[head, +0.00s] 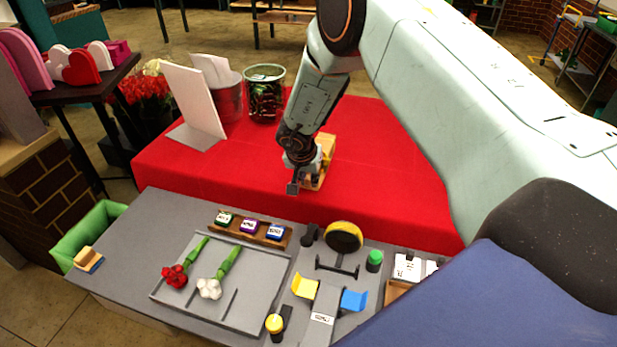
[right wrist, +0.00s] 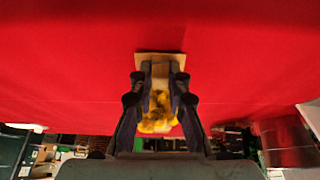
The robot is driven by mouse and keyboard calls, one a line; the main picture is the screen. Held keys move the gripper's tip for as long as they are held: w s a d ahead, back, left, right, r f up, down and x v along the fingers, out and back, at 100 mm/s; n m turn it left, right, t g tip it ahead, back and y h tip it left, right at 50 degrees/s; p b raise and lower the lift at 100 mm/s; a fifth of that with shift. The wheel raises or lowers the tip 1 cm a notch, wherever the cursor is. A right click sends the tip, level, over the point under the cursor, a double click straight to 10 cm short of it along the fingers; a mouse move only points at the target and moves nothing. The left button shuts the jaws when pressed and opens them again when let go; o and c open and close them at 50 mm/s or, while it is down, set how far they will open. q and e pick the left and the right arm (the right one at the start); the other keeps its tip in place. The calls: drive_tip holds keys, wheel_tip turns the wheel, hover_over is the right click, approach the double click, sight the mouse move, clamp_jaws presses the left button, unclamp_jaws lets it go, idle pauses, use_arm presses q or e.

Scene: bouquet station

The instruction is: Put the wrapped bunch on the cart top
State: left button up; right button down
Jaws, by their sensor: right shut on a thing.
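The wrapped bunch (head: 326,152) is in tan paper, over the red-covered top (head: 390,160) behind the grey bench. In the right wrist view, the bunch's tan wrap (right wrist: 160,58) and yellow flowers (right wrist: 158,112) show between the fingers. My right gripper (head: 300,178) is shut on the bunch; it also shows in the right wrist view (right wrist: 158,90). The gripper hides part of the bunch. I cannot tell whether the bunch touches the red surface. My left gripper is not in view.
A white card stand (head: 193,100), a red bucket (head: 229,100) and a dark green patterned bucket (head: 265,95) stand at the red top's back left. A tray (head: 255,300) with red and white flowers lies on the grey bench. The red top's right part is clear.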

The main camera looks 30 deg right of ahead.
drive_tip(key=shift+p, duration=0.5)
drive_tip(key=shift+f, duration=0.15)
idle(0.8)
drive_tip(key=c, duration=0.8)
unclamp_jaws()
